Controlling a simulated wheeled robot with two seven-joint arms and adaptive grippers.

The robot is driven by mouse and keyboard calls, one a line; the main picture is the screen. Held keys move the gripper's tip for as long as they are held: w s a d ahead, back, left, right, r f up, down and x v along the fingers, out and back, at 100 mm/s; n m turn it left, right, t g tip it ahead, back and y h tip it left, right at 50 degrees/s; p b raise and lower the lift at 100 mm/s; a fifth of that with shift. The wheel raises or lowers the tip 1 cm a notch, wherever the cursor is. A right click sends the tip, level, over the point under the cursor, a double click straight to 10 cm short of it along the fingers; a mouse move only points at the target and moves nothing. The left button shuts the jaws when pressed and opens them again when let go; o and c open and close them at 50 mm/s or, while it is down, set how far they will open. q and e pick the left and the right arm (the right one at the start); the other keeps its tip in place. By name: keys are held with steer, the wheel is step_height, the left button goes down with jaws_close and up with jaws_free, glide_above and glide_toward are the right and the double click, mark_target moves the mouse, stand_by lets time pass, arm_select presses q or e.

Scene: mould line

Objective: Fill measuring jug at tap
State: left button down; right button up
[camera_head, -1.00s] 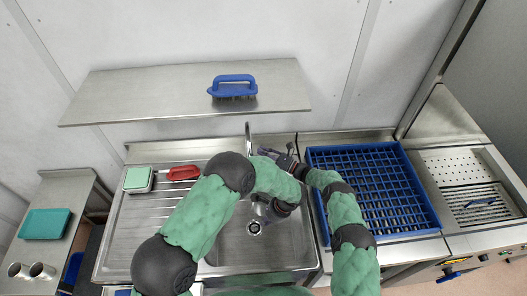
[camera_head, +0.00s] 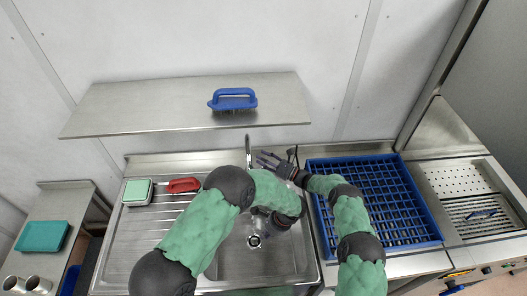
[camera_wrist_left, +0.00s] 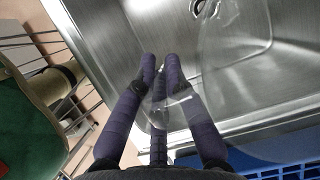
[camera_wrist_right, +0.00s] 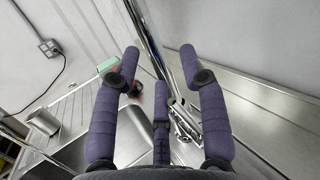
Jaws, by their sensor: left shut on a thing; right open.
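The tap (camera_head: 248,150) stands at the back of the sink basin (camera_head: 225,262). Its pipe and metal fittings (camera_wrist_right: 184,122) show close up in the right wrist view. My right gripper (camera_head: 264,160) is open just right of the tap; in the right wrist view its fingers (camera_wrist_right: 163,65) spread to either side of the fittings. My left gripper (camera_head: 262,212) is low over the basin, shut on the clear measuring jug. The jug (camera_wrist_left: 232,75) is see-through in the left wrist view, with its handle between my fingers (camera_wrist_left: 160,68). I cannot tell any water in it.
A blue rack (camera_head: 428,222) stands right of the sink. A red-handled brush (camera_head: 184,185) and a green-topped block (camera_head: 138,190) lie on the drainer at left. A shelf (camera_head: 150,105) above holds a blue-handled brush (camera_head: 232,98).

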steer(key=shift+r, duration=3.05)
